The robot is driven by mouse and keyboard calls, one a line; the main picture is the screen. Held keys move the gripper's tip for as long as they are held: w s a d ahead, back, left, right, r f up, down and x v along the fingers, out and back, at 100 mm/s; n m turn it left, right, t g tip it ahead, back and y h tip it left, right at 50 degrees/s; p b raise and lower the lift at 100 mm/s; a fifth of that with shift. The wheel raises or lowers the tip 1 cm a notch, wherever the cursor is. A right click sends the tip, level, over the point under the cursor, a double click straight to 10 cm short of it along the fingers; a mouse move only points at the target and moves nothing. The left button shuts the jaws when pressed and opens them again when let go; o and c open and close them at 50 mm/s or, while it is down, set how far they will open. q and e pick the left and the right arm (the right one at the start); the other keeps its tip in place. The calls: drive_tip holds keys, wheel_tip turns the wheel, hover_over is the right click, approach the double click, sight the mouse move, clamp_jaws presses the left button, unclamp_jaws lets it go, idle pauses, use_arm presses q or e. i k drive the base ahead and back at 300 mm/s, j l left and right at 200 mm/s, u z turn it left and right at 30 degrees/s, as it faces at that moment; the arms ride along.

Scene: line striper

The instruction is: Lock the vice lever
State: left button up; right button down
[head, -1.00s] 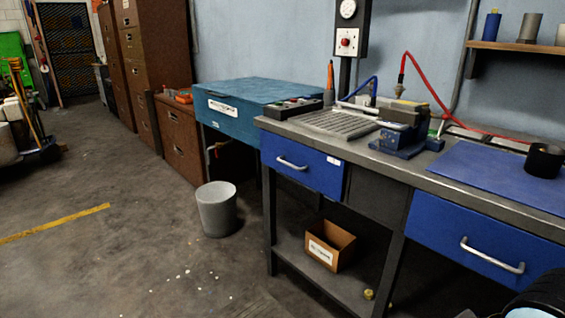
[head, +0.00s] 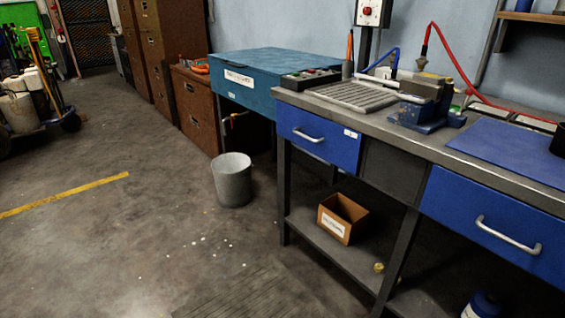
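The vice (head: 425,105) stands on the grey workbench top (head: 380,120), at the right of the head view. It has a blue base and a dark upper body. A pale bar-like part juts left from it, and I cannot tell whether this is the lever or how the lever is set. Neither of my grippers shows in the head view.
A ribbed grey mat (head: 352,95) lies left of the vice and a blue mat (head: 515,150) right of it. A red hose (head: 455,70) arches behind. A grey bin (head: 232,180) stands on the floor left of the bench. The floor in front is mostly clear.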

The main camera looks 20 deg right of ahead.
sight(468, 92)
drive_tip(key=z, duration=1.55)
